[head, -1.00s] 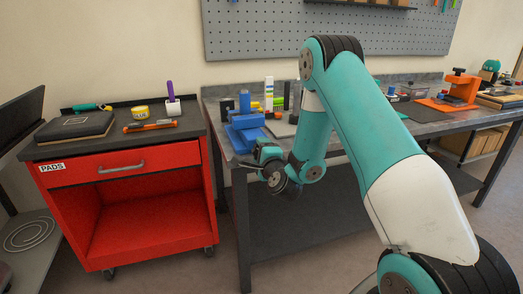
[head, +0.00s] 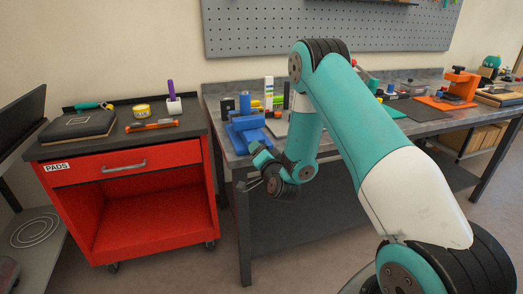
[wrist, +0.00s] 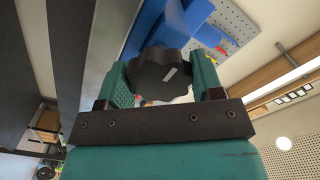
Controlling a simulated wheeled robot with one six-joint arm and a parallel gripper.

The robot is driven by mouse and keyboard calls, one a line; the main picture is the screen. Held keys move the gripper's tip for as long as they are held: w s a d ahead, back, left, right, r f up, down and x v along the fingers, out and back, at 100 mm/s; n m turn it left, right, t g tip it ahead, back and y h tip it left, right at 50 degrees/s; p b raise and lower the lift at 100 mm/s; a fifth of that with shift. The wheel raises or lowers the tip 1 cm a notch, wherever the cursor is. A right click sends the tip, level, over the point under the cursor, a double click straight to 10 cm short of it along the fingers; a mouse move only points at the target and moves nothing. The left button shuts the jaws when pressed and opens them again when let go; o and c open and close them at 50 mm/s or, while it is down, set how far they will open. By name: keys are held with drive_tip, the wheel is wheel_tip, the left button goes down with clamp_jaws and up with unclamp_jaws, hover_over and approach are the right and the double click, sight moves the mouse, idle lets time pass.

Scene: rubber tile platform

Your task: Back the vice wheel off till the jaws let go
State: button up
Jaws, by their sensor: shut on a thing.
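The blue vice (head: 248,130) is mounted at the left front corner of the grey workbench. Its black lobed wheel (wrist: 150,75) sits between my fingers in the wrist view, with a pale mark on its face. My gripper (head: 260,157) is at the bench's front edge, just below the vice, and is shut on the wheel; it also shows in the wrist view (wrist: 163,82), one teal finger on each side. The blue vice body (wrist: 155,25) is beyond the wheel. The vice jaws and what is between them cannot be made out clearly.
A red cabinet (head: 125,170) with tools on top stands left of the workbench (head: 425,115). Small coloured items sit behind the vice. An orange vice-like tool (head: 460,82) is at the right end. Open floor lies in front of the bench.

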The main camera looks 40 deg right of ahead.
drive_tip(key=shift+s+f+n, duration=0.1)
drive_tip(key=shift+n, duration=0.5)
drive_tip(key=o, duration=0.9)
drive_tip(key=shift+o, duration=0.2)
